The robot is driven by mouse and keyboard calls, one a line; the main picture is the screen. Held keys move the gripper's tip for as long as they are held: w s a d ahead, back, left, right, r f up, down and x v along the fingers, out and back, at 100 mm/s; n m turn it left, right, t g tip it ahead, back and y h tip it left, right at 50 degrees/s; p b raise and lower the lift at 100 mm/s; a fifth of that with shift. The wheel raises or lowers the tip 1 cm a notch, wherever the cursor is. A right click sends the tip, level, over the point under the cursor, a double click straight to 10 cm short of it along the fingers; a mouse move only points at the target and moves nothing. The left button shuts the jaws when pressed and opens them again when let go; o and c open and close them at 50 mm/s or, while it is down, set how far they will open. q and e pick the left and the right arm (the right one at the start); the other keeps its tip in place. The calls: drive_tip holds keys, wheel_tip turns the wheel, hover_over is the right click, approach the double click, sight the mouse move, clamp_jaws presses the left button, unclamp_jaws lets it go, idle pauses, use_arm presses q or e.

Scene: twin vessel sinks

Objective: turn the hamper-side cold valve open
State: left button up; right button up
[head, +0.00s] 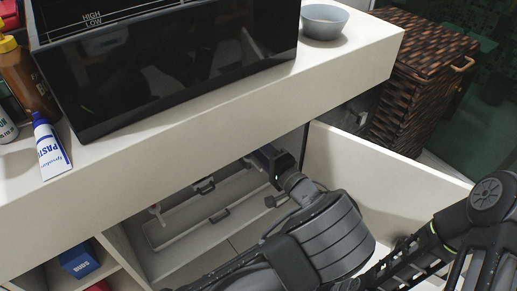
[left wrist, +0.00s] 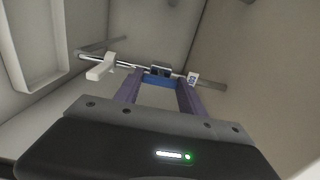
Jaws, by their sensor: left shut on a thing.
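My left gripper (head: 268,158) reaches into the open cabinet under the counter, at its hamper-side end. In the left wrist view its two purple-grey fingers (left wrist: 160,90) are shut on a small blue valve handle (left wrist: 159,80) on a thin metal pipe. The fingers and my arm hide much of this valve in the head view. A white lever handle (left wrist: 102,68) sits to the left on the same pipe line, apart from the fingers.
An open cabinet door (head: 390,178) stands right of my left arm. The white counter (head: 220,112) overhangs the cabinet. A wicker hamper (head: 420,75) stands beyond it. A blue box (head: 80,262) sits on a lower shelf. A bowl (head: 325,22) and paste tube (head: 50,150) are on top.

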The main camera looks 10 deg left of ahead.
idle(0.3)
use_arm(q)
drive_tip(key=o, duration=1.4)
drive_tip(key=shift+c, duration=0.2)
drive_tip(key=shift+s+d+p, duration=0.3)
drive_tip(key=shift+s+d, duration=0.05)
drive_tip(key=shift+d, duration=0.1)
drive_tip(key=p+v, duration=0.1)
drive_tip(key=v, duration=0.5)
drive_tip(key=shift+s+d+p, duration=0.25)
drive_tip(key=shift+p, duration=0.15)
